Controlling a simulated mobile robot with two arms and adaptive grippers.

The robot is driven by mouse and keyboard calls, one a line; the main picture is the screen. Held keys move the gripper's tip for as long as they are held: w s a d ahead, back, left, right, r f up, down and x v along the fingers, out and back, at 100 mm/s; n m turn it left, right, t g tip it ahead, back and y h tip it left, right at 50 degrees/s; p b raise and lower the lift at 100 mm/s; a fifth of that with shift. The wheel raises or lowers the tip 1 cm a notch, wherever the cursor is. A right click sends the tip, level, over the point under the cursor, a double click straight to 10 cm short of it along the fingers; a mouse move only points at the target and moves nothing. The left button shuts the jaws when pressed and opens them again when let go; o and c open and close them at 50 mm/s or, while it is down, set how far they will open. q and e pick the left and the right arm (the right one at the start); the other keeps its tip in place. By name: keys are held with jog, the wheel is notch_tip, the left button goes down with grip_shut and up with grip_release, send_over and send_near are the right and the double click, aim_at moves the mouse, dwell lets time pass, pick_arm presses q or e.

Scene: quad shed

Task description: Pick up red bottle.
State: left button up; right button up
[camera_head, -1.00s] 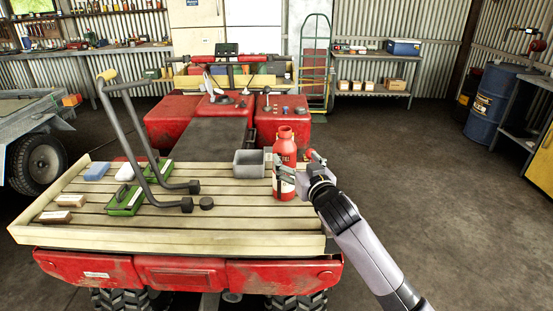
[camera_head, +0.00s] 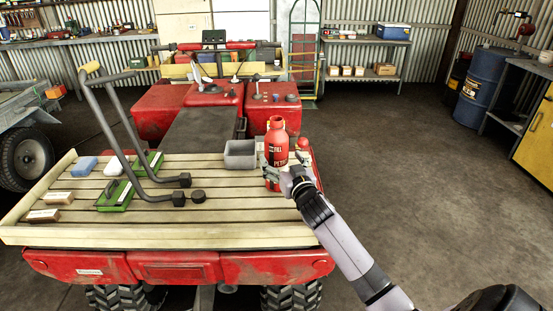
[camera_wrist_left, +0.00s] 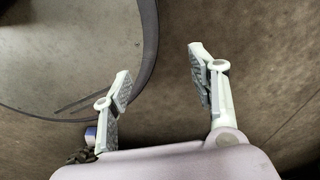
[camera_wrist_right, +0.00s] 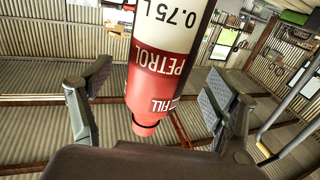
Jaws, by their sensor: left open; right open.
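The red bottle (camera_head: 275,140), with a white label band, stands upright at the right end of the slatted wooden bed (camera_head: 235,203). My right gripper (camera_head: 286,167) is open at the bottle's near right side.
A grey bin (camera_head: 240,154) stands left of the bottle. A small red object (camera_head: 302,144) is close on its right, partly hidden by my gripper. A black puck (camera_head: 198,196), bent grey handlebars (camera_head: 118,135) and a green tray (camera_head: 117,195) are farther left. Open floor lies right.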

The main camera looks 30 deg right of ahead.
aim_at(281, 158)
jog(key=x, duration=0.3)
jog(key=shift+w+r, duration=0.1)
jog(key=shift+w, duration=0.25)
jog(key=shift+w+d, duration=0.15)
jog(key=shift+w, duration=0.15)
pick_arm(q)
jog(key=shift+s+r, duration=0.25)
jog(key=shift+s, duration=0.7)
pick_arm(e)
jog(key=shift+c, duration=0.5)
pick_arm(q)
jog(key=shift+w, duration=0.25)
pick_arm(e)
jog(key=c, duration=1.3)
